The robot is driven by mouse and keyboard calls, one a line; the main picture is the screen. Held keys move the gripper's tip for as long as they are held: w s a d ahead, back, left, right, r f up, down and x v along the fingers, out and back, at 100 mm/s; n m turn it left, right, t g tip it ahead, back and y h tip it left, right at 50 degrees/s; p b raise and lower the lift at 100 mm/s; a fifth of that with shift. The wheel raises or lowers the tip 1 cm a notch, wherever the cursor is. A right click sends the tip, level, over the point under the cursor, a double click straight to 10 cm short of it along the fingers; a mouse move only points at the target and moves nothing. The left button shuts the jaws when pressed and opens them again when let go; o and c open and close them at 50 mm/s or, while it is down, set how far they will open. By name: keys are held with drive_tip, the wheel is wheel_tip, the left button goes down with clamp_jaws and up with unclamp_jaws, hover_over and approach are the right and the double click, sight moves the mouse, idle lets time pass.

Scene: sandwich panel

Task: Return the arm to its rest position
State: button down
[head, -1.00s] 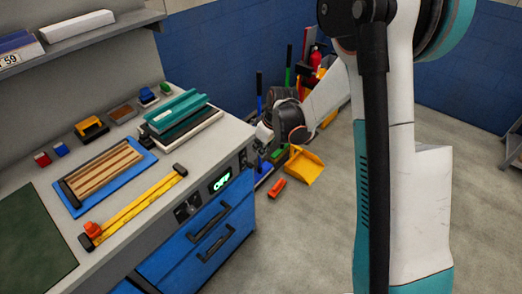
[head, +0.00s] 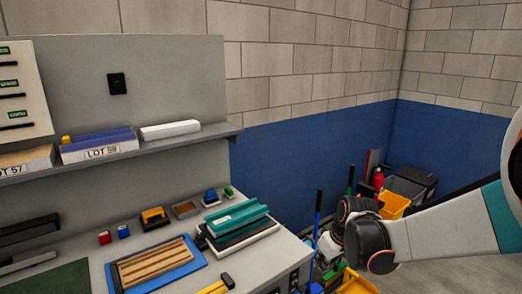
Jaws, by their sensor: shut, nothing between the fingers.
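My arm reaches in from the right edge, and its dark wrist joints show beyond the bench's right end. My gripper (head: 326,246) is small and partly hidden by the wrist. It is shut and empty, apart from everything on the bench as far as I can see. The workbench (head: 85,240) bears a blue tray (head: 199,264) with a striped wooden panel (head: 155,262), and a stack topped by a teal channel piece (head: 236,217). A yellow bar clamp (head: 217,287) is cut off at the bottom edge.
A shelf (head: 205,138) above the bench holds lot boxes (head: 98,146) and a white block (head: 170,130). Small red and blue blocks and a yellow-black tool (head: 154,217) line the bench's back. Brooms, yellow bins (head: 393,205) and a red extinguisher (head: 378,179) crowd the corner behind my wrist.

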drive_tip(key=s+r+m+t, duration=0.1)
drive_tip(key=s+r+m, duration=0.1)
drive_tip(key=s+r, duration=0.2)
drive_tip(key=s+d+r+m+t+h, duration=0.1)
drive_tip(key=s+r, duration=0.3)
drive_tip(key=s, duration=0.7)
drive_tip(key=s+r+m+t, duration=0.1)
drive_tip(key=s+r, duration=0.3)
drive_tip(key=s, duration=0.4)
drive_tip(key=shift+s+d+m+h, duration=0.15)
drive_tip(key=shift+d+m+h, duration=0.2)
drive_tip(key=shift+m, duration=0.45)
drive_tip(key=shift+r, duration=0.1)
